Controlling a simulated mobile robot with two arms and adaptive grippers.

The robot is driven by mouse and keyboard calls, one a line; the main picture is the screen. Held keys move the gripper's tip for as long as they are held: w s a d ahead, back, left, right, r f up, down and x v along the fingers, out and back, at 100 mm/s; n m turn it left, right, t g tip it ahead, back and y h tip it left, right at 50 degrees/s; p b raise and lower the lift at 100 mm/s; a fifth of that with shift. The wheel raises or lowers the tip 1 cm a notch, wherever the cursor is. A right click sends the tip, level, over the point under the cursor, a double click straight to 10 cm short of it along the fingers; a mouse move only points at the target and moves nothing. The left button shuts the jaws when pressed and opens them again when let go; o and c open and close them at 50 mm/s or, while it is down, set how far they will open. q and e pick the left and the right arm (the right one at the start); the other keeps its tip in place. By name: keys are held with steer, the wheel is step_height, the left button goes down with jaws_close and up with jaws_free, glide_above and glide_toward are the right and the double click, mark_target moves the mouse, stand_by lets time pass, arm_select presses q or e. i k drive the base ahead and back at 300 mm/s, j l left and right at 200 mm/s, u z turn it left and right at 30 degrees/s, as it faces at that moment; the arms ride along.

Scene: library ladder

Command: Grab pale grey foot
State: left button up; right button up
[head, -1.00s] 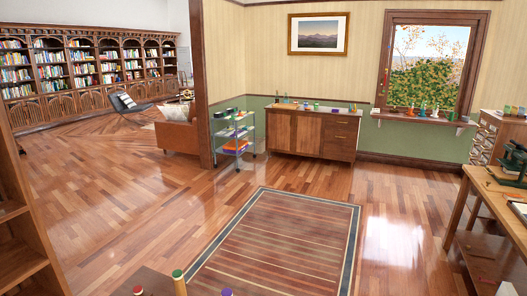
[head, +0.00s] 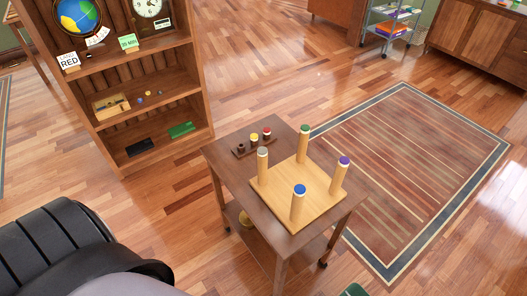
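The pale grey foot (head: 263,152) caps a light wooden leg (head: 263,172) at the left corner of a square wooden board (head: 285,192). The leg stands upright on the board. Other legs rise from the other corners, with a green foot (head: 304,129), a purple foot (head: 344,160) and a blue foot (head: 299,188). The board lies on a dark wooden cart (head: 238,172). Neither of my grippers shows in the head view.
A small rack (head: 245,150) with yellow and red topped pieces sits on the cart's back left. A wooden bookcase (head: 112,95) stands behind left. A striped rug (head: 415,165) lies to the right.

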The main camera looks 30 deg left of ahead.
mark_target(262, 152)
steer(key=k+j+u, duration=0.1)
steer(key=j+u, duration=0.25)
steer(key=u, duration=0.15)
steer(key=j+u, duration=0.5)
steer(key=k+l, duration=0.05)
steer(key=l, duration=0.05)
